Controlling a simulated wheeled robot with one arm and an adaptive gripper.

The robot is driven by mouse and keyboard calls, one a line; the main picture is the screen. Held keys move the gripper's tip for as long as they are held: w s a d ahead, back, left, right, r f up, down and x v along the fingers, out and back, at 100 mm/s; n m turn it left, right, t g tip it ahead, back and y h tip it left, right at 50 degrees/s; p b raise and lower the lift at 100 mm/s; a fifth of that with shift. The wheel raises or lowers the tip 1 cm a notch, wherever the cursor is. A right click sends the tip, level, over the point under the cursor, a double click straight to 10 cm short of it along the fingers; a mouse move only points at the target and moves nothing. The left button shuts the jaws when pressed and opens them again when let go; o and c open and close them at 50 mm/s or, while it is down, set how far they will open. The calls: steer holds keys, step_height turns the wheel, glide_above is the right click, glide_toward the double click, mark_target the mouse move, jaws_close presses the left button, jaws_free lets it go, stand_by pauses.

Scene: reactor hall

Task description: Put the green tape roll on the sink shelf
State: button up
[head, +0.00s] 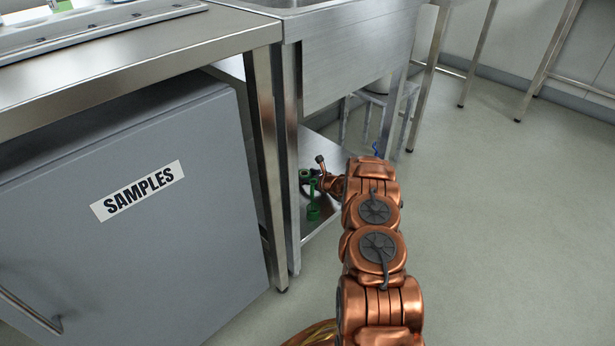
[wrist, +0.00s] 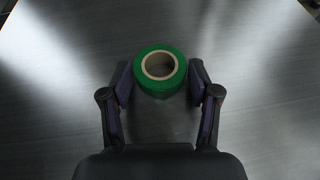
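The green tape roll (wrist: 161,90) with its pale cardboard core lies on the bare metal sink shelf (wrist: 60,120) in the wrist view, its hole facing the camera. My gripper (wrist: 159,74) has its two dark fingers spread on either side of the roll. Narrow gaps seem to show between the fingers and the roll. In the head view my arm reaches down to the low shelf (head: 318,226) under the steel sink (head: 360,45). Small green shapes (head: 313,212) show there beside the wrist; I cannot tell if one is the roll. My fingertips are not clear in that view.
A steel table leg (head: 262,150) and a sink leg stand just left of my wrist. A grey cabinet marked SAMPLES (head: 130,210) fills the left. A small metal stool (head: 385,105) stands behind the sink. The floor (head: 500,220) to the right is clear.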

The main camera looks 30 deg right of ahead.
steer(key=shift+o, duration=1.3)
steer(key=shift+s+r, duration=0.1)
steer(key=p+v, duration=0.3)
steer(key=v, duration=0.9)
steer(key=shift+r+p, duration=0.1)
steer(key=shift+p, duration=0.25)
